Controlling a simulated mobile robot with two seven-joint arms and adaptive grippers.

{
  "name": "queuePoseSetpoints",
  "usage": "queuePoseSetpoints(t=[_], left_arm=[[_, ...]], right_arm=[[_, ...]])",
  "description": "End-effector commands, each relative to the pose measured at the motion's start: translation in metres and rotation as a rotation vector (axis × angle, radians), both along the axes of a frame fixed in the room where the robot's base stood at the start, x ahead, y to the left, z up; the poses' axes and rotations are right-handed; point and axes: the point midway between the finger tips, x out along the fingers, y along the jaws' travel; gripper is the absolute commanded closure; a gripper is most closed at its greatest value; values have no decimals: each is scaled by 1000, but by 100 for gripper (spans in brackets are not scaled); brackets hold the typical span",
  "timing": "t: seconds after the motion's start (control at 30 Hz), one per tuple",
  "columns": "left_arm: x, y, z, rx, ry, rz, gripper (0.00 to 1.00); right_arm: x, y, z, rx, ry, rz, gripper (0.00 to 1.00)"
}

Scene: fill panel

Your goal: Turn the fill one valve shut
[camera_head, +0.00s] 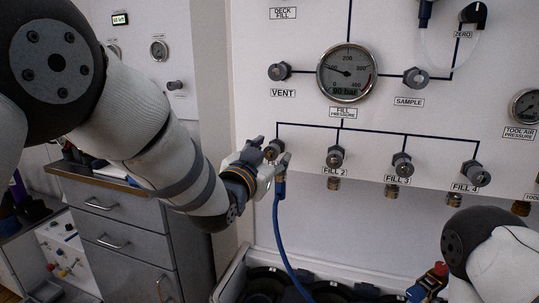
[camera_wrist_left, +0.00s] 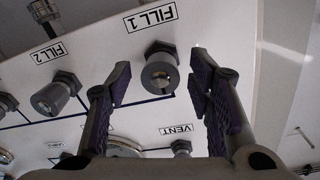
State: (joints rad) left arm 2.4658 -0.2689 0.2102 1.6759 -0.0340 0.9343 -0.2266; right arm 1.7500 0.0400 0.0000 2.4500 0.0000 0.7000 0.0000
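The fill one valve knob (camera_head: 271,151), a small grey metal knob, is at the left end of the FILL row on the white panel. My left gripper (camera_head: 271,152) is in front of it and partly hides it and its label. In the left wrist view, which is upside down, the FILL 1 knob (camera_wrist_left: 160,75) shows end-on between the two spread fingers of my left gripper (camera_wrist_left: 161,72). Gaps show on both sides of the knob, so the gripper is open around or just in front of it. My right gripper (camera_head: 430,283) is low at the right, far from the valve; its fingers are unclear.
A blue hose (camera_head: 281,232) hangs below fill one, close to my left gripper. The FILL 2 knob (camera_head: 335,157) is to the right. The VENT knob (camera_head: 279,71) and the fill pressure gauge (camera_head: 347,72) are above. A grey drawer cabinet (camera_head: 130,232) stands at left.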

Motion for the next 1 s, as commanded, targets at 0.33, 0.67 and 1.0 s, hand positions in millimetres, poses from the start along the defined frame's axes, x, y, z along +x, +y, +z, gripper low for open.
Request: queuePoseSetpoints(t=[0.33,0.67,1.0], left_arm=[[-46,18,0,1,2,2,53],[-108,41,1,-1,0,0,53],[-112,43,0,0,2,1,53]], right_arm=[[0,0,0,0,0,0,60],[0,0,0,0,1,0,60],[0,0,0,0,1,0,60]])
